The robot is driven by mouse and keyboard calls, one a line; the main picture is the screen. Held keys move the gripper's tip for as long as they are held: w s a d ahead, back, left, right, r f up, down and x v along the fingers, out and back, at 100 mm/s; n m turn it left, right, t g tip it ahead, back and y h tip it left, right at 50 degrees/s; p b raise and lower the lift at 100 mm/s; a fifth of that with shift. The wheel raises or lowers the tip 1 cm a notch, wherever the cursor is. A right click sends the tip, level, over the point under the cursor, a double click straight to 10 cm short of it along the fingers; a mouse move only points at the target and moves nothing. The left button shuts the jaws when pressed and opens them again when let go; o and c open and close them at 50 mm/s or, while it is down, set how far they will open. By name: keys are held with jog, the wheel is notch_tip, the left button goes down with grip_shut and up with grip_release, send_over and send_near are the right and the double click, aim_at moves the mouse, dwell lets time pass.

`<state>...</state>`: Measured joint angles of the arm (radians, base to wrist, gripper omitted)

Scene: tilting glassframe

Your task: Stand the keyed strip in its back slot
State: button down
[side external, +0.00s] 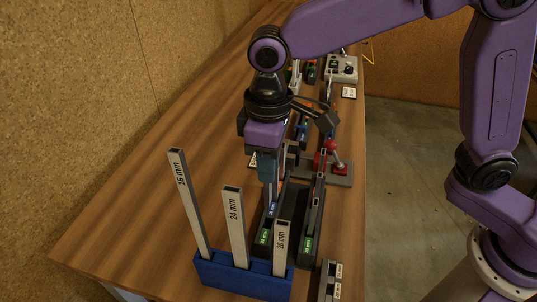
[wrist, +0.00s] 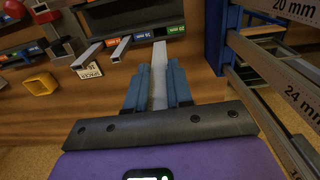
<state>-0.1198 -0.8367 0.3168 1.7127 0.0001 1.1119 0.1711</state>
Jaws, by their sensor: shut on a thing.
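My gripper (side external: 268,178) points down beside the dark slotted rack (side external: 292,195), its blue fingers shut on a light grey strip (side external: 271,197). In the wrist view the strip (wrist: 159,88) runs between the fingertips (wrist: 159,70), with its far end close to the rack's labelled edge (wrist: 172,30). I cannot make out a key on it, nor whether its lower end is in a slot or just outside. The rack carries green and blue labels in the side view, and green, blue and orange ones in the wrist view.
A blue holder (side external: 240,276) in front bears upright strips marked 16 mm (side external: 186,205), 24 mm (side external: 236,225) and 20 mm (side external: 281,247). A red clamp (side external: 333,158) stands behind the rack. A yellow square ring (wrist: 40,83) lies on the table. The table's left side is clear.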

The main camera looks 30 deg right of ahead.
aim_at(269, 205)
jog(key=shift+f, duration=2.9)
notch_tip(269, 205, down, 6)
dwell(2.6)
jog(key=c, duration=0.9)
grip_release()
notch_tip(269, 205, up, 17)
jog(key=shift+r, duration=0.2)
